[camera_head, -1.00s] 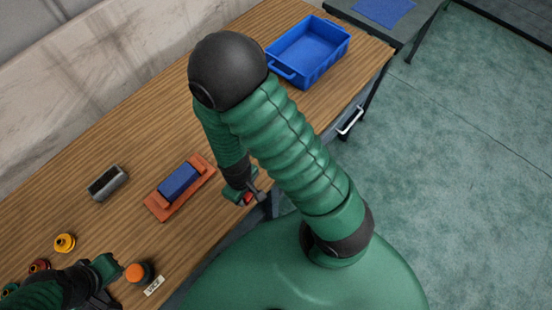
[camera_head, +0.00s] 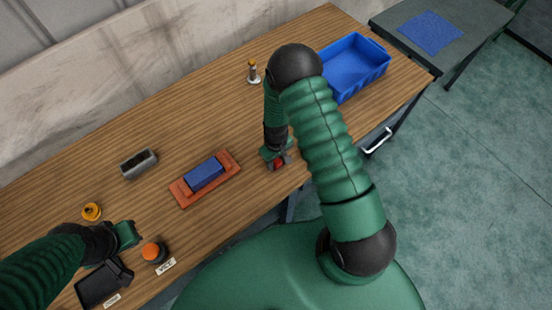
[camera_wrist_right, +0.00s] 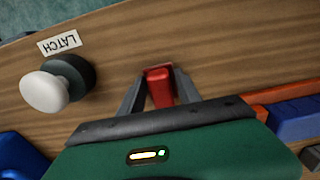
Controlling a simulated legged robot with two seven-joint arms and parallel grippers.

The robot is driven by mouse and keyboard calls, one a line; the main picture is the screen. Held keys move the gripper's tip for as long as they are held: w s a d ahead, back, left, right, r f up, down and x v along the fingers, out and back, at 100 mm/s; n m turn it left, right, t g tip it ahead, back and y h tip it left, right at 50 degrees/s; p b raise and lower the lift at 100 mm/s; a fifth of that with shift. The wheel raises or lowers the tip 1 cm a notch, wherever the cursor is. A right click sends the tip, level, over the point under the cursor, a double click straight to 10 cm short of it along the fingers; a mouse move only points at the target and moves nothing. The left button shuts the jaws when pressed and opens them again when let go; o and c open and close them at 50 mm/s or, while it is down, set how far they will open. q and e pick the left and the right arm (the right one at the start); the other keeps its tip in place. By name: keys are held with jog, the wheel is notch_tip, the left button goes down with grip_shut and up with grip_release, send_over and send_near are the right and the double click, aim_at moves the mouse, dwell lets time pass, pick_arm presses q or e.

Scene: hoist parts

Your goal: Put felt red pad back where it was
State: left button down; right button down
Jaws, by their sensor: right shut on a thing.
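My right gripper (camera_head: 278,162) is shut on the small red felt pad (camera_head: 279,164), above the front part of the wooden table, right of the orange-red holder. In the right wrist view the pad (camera_wrist_right: 160,88) shows between the two fingers (camera_wrist_right: 160,95). Whether it touches the table is unclear. My left gripper (camera_head: 128,234) is at the left, near the orange knob; its finger opening cannot be made out.
An orange-red holder (camera_head: 180,197) bears a blue block (camera_head: 204,174). A grey block (camera_head: 138,164), yellow piece (camera_head: 91,211), orange knob (camera_head: 152,252) and black tray (camera_head: 103,285) stand left. A blue bin (camera_head: 355,68) stands right. The wrist view shows a white knob (camera_wrist_right: 45,92) labelled LATCH.

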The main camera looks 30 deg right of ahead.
jog(key=shift+a+f, duration=0.15)
jog(key=shift+f, duration=0.05)
jog(key=shift+w+a, duration=0.1)
jog(key=shift+a, duration=0.2)
jog(key=shift+f, duration=0.1)
jog(key=c, duration=1.2)
grip_release()
jog(key=shift+a, duration=0.1)
jog(key=o, duration=0.4)
jog(key=shift+c, duration=0.2)
jog(key=shift+d, duration=0.35)
pick_arm(q)
jog(key=shift+a, duration=0.2)
